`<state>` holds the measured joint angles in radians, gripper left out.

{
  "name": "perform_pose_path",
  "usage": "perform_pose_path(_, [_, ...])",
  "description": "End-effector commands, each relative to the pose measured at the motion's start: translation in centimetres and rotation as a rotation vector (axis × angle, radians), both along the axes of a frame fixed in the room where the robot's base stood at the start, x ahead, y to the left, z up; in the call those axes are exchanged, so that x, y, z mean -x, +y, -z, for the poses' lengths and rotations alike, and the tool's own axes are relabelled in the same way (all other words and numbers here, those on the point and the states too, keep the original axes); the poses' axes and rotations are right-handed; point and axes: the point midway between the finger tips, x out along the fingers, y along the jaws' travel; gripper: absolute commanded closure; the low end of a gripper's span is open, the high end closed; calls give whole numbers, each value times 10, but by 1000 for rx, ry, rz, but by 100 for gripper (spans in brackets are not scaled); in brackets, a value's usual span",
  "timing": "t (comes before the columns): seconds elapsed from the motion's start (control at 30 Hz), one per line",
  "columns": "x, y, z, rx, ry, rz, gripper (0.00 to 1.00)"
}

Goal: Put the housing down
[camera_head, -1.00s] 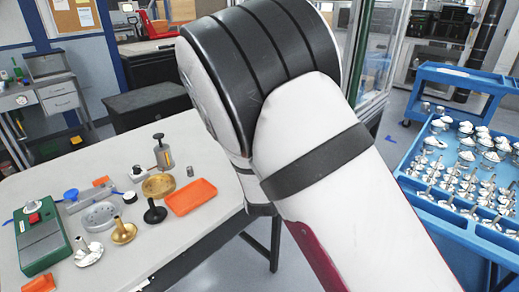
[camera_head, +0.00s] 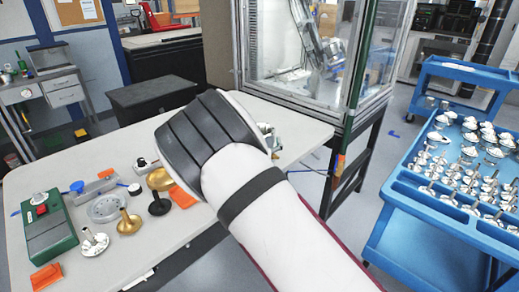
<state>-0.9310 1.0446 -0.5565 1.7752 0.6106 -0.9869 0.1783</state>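My white and black arm stretches over the right part of the grey table (camera_head: 290,115). My gripper is mostly or fully hidden behind the arm; a small grey piece (camera_head: 269,137) shows past its far side, and I cannot tell if it is gripper or housing. Whether anything is held is hidden. On the table stand a silver flanged part (camera_head: 93,242), a gold flanged part (camera_head: 128,223) and a black one (camera_head: 159,205). A grey round housing (camera_head: 107,208) lies behind them, and a brass dish (camera_head: 159,179) sits beside the arm.
A green box with a red button (camera_head: 47,228) stands at the table's left. An orange tray (camera_head: 184,196) is partly behind the arm. A glass-walled cabinet (camera_head: 300,50) stands behind the table. A blue cart (camera_head: 425,215) full of silver parts is at right.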

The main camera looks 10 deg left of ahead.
Motion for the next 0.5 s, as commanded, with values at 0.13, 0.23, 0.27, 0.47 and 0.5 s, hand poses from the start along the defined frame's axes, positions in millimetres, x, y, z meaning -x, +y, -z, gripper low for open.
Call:
perform_pose_path(0.13, [-13, 2, 0, 1, -1, -1, 0])
perform_pose_path(0.23, [-27, 2, 1, 1, -1, 0, 0])
perform_pose_path(0.27, [-31, 3, 1, 1, -2, 0, 0])
perform_pose_path(0.47, [-50, 4, 2, 0, 1, 0, 0])
perform_pose_path(0.5, [-52, 4, 1, 0, 1, -1, 0])
